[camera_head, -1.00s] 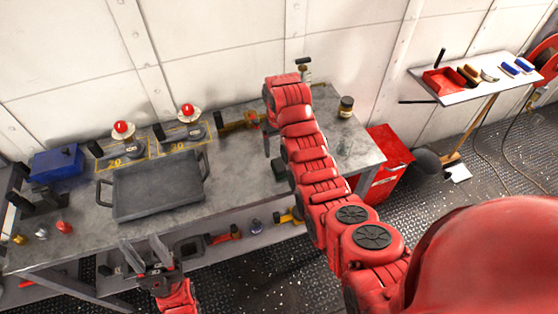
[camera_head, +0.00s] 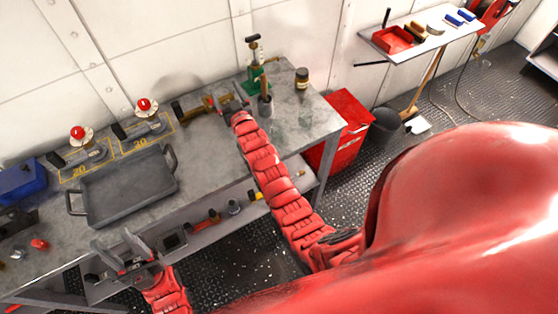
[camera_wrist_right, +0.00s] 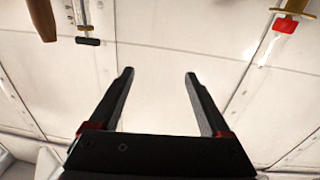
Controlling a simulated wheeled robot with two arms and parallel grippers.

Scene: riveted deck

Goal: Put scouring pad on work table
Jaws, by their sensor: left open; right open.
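The grey metal work table (camera_head: 215,160) runs along the wall in the head view, with a lower shelf beneath it. I cannot pick out the scouring pad for certain; small blue blocks (camera_head: 460,17) lie on the wall shelf at the upper right, too small to identify. My left gripper (camera_head: 115,245) is open and empty in front of the table's near edge. My right arm reaches over the table; its gripper (camera_head: 226,104) is small and partly hidden there. In the right wrist view its fingers (camera_wrist_right: 160,75) are apart with nothing between them.
A dark tray (camera_head: 125,188), red-knobbed devices (camera_head: 143,104), a green pump-like tool (camera_head: 255,70) and a jar (camera_head: 301,79) stand on the table. A red cabinet (camera_head: 340,130) and a dark bucket (camera_head: 384,126) stand right of it.

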